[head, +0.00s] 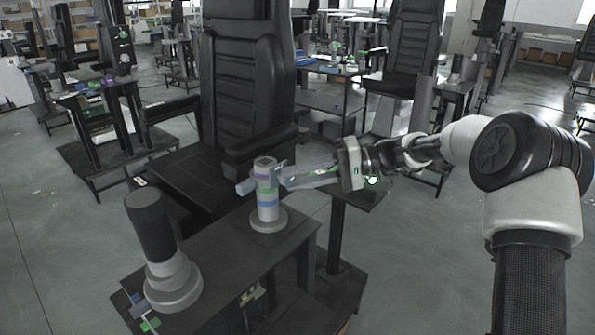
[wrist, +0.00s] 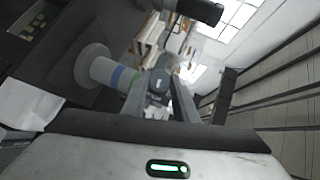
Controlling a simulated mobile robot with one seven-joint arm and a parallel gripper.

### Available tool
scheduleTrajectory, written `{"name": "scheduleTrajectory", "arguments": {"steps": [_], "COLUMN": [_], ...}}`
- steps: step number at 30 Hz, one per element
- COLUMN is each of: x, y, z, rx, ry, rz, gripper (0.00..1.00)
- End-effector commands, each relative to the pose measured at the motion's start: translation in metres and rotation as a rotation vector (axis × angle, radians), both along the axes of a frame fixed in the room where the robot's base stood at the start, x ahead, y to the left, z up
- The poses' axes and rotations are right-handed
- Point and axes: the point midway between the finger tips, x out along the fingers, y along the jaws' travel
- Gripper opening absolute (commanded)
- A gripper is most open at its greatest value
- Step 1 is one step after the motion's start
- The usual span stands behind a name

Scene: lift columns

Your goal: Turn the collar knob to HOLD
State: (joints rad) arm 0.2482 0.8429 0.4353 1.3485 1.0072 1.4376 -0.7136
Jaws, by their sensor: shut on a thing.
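A slim pale lift column (head: 267,212) with purple, green and blue bands stands upright on a round grey base on the dark bench. A short grey knob (head: 244,187) sticks out to the left from its collar near the top. My gripper (head: 282,177) reaches in from the right with its fingers at the collar, shut on it. In the wrist view, my gripper (wrist: 158,88) has its two fingers beside the banded column (wrist: 108,72). The exact contact is partly hidden, and any HOLD mark is too small to read.
A thicker column with a black sleeve (head: 150,225) stands at the bench's front left. Small coloured pieces (head: 147,322) lie by its base. A black seat (head: 245,90) stands close behind the bench. Open grey floor lies left of the bench.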

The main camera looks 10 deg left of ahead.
Motion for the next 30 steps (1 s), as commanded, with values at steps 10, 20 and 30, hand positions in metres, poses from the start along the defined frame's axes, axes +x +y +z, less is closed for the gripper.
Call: {"name": "scheduleTrajectory", "arguments": {"steps": [10,20,30], "x": [0.001,0.0008,0.0006], "y": [-0.0004,-0.0003,-0.0001], "z": [-0.0014,-0.0017,-0.0018], "rx": [0.069,0.079,0.078], "ry": [0.115,0.132,0.132], "rz": [-0.002,-0.002,-0.001], "gripper": [0.04,0.04,0.45]}}
